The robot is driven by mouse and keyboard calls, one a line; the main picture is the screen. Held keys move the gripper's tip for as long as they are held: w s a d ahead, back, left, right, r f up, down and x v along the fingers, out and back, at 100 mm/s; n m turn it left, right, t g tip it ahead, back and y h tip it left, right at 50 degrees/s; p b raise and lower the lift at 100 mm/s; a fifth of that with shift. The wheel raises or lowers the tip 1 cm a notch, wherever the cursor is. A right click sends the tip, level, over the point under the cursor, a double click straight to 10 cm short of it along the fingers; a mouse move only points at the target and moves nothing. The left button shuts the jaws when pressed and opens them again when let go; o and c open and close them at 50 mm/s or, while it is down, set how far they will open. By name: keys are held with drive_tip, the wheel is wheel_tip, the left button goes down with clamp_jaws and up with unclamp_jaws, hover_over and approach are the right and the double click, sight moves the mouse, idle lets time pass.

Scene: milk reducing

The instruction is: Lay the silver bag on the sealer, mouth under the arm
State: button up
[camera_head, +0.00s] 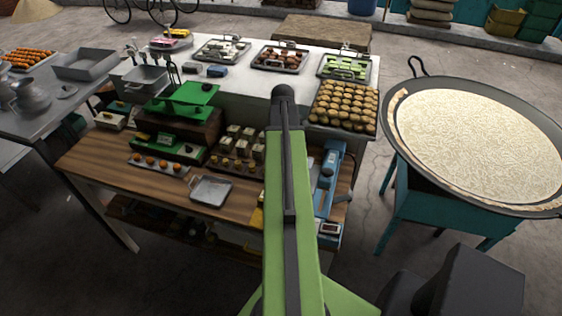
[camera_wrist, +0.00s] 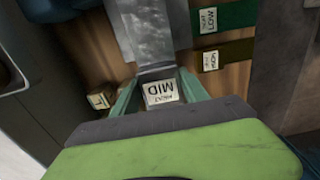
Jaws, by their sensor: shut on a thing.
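The blue sealer (camera_head: 327,190) lies lengthwise at the right end of the wooden table, partly hidden behind my raised arm. In the wrist view, a shiny, crumpled silver bag (camera_wrist: 150,32) runs from the top edge down to the green fingers of my gripper (camera_wrist: 155,86). My gripper is shut on its near end. A pale label reading MID (camera_wrist: 160,94) shows between the fingers; I cannot tell whether it belongs to the bag. In the head view my arm hides the gripper and bag.
A grey pan (camera_head: 210,190), a green scale (camera_head: 182,103) and small packets (camera_head: 238,143) crowd the wooden table (camera_head: 120,160). A large milk pan (camera_head: 480,140) stands at right.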

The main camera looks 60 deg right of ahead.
drive_tip(key=shift+w+f, duration=0.1)
drive_tip(key=shift+f, duration=0.4)
wheel_tip(320, 180, down, 5)
drive_tip(key=b, duration=0.5)
drive_tip(key=shift+s+d+f+b, duration=0.15)
drive_tip(key=shift+s+d, duration=0.3)
drive_tip(key=shift+s, duration=0.9)
drive_tip(key=shift+s+d+f+b, duration=0.15)
drive_tip(key=shift+s+d, duration=0.25)
drive_tip(key=shift+s, duration=1)
drive_tip(key=shift+s+d+f+b, duration=0.15)
drive_tip(key=shift+s+d, duration=0.3)
drive_tip(key=shift+s, duration=0.9)
drive_tip(key=shift+f+b, duration=0.5)
drive_tip(key=shift+b, duration=0.05)
drive_tip(key=o, duration=1.5)
drive_tip(key=shift+r, duration=0.15)
